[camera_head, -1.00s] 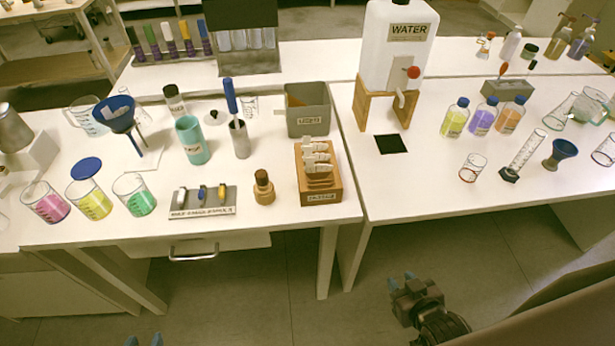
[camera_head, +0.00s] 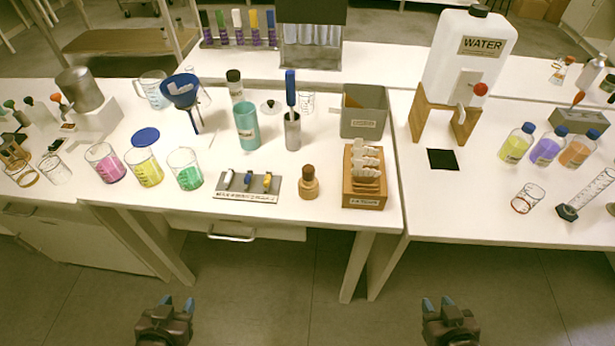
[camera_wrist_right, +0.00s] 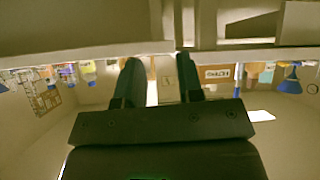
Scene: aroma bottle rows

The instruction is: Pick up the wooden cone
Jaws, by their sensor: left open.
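No plain wooden cone is clear to me. A small wooden piece with a dark brown top (camera_head: 309,184) stands upright near the front edge of the left table, between the spatula plate and the wooden holder; it looks more like a capped bottle. My left gripper (camera_head: 177,303) is open and empty, low in front of the table. My right gripper (camera_head: 437,302) is also open and empty, low over the floor at the right; its parted fingers show in the right wrist view (camera_wrist_right: 160,66). Both are well apart from the wooden piece.
A labelled plate (camera_head: 248,187) holds several small coloured pieces. A wooden holder (camera_head: 364,197), grey bin (camera_head: 363,110), teal cup (camera_head: 247,126) and green beaker (camera_head: 185,168) stand nearby. The water tank (camera_head: 467,55) is on the right table. Floor in front is free.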

